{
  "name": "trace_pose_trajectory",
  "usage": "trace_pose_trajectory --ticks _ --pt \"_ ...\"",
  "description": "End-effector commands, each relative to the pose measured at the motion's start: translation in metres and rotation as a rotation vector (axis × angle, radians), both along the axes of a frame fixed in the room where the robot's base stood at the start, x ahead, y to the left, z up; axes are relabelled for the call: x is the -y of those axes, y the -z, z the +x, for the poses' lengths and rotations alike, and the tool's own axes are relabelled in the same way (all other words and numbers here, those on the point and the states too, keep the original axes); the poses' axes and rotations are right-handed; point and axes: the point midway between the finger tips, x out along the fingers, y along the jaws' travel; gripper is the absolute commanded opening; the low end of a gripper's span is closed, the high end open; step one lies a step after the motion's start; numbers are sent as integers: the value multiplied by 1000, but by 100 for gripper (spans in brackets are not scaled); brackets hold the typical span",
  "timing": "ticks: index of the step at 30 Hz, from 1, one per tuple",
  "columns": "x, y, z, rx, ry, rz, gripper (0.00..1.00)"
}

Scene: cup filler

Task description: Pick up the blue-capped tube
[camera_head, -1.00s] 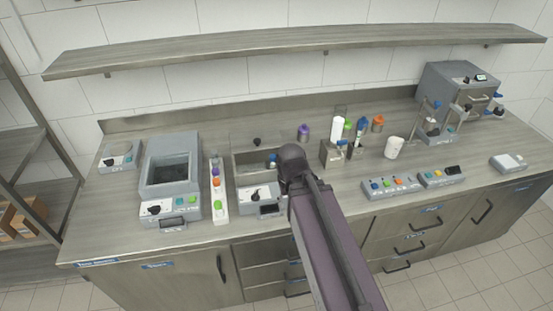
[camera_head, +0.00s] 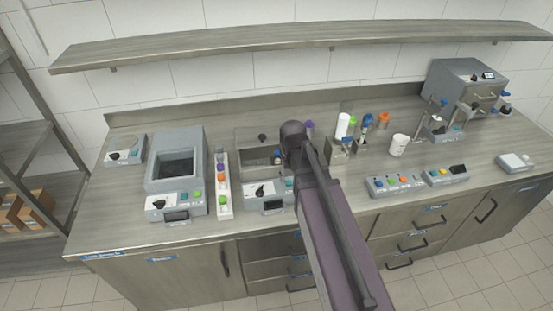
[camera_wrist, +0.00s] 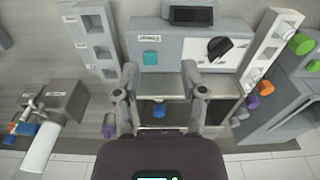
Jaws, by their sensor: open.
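A blue-capped tube (camera_wrist: 158,112) sits in the recess of a grey box (camera_wrist: 218,88), between and just beyond my gripper's fingers in the wrist view. Mostly its blue cap shows; its body is hidden. In the head view its blue cap (camera_head: 277,153) shows inside the same box, just left of my arm. My gripper (camera_wrist: 160,75) is open and empty, with one finger on each side of the cap. In the head view my arm hides the fingers. Another blue-capped item (camera_head: 368,119) stands in the small rack to the right.
A white tube (camera_head: 343,125) and an orange-capped bottle (camera_head: 383,119) stand right of my arm. A purple-capped bottle (camera_wrist: 109,125) stands close beside my left finger. A white cup (camera_head: 399,145) stands farther right.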

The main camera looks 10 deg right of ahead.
Motion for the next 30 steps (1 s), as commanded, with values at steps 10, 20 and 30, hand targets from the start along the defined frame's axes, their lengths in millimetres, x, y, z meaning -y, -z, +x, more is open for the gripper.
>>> trace_pose_trajectory --ticks 10,20,30 --pt "4 -17 138 55 -87 5 54" --pt "5 -23 198 84 -135 6 54" --pt "5 -23 200 87 -140 6 54"
